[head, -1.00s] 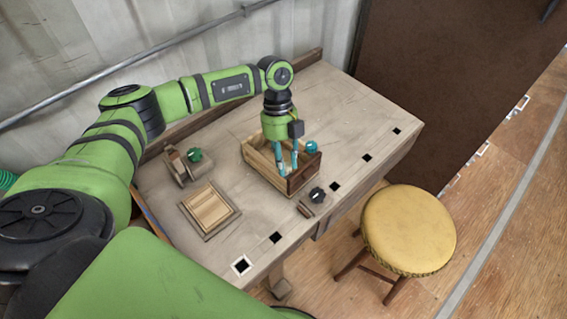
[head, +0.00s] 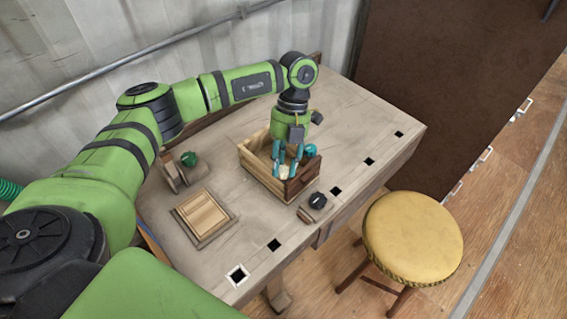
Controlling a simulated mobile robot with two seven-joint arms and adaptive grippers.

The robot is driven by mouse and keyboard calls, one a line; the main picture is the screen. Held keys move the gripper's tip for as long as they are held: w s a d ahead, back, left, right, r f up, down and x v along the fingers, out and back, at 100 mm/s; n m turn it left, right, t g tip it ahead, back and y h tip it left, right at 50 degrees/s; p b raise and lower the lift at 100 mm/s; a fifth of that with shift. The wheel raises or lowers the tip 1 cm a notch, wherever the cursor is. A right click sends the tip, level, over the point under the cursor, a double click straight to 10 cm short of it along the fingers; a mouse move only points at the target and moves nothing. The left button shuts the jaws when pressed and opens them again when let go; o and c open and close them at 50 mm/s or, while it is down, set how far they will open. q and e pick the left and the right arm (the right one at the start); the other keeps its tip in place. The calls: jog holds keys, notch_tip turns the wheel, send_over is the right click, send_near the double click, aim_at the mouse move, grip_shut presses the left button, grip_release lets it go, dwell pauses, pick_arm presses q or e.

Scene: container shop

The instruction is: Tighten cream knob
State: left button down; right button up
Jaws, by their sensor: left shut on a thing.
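A small cream knob (head: 291,172) shows between the fingertips of my left gripper (head: 289,175), at the front right end of an open wooden box (head: 258,177) on the workbench. My left gripper points down over this end of the box, its teal fingers shut on the cream knob. The fingers hide most of the knob, so I cannot tell how far in it sits. My right gripper is not in view.
A teal knob (head: 310,150) is at the box's right end. A dark knob (head: 318,200) is near the bench's front edge. A green knob (head: 189,158) is on a wooden fixture at left. A wooden panel (head: 203,213) lies in front. A yellow stool (head: 412,235) stands right of the workbench (head: 360,120).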

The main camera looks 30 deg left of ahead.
pick_arm(q)
jog(key=shift+r, duration=0.1)
dwell(0.3)
jog(key=c, duration=1)
grip_release()
jog(key=shift+o, duration=0.2)
jog(key=v, duration=1.2)
jog(key=shift+s+d, duration=0.1)
jog(key=shift+s, duration=0.05)
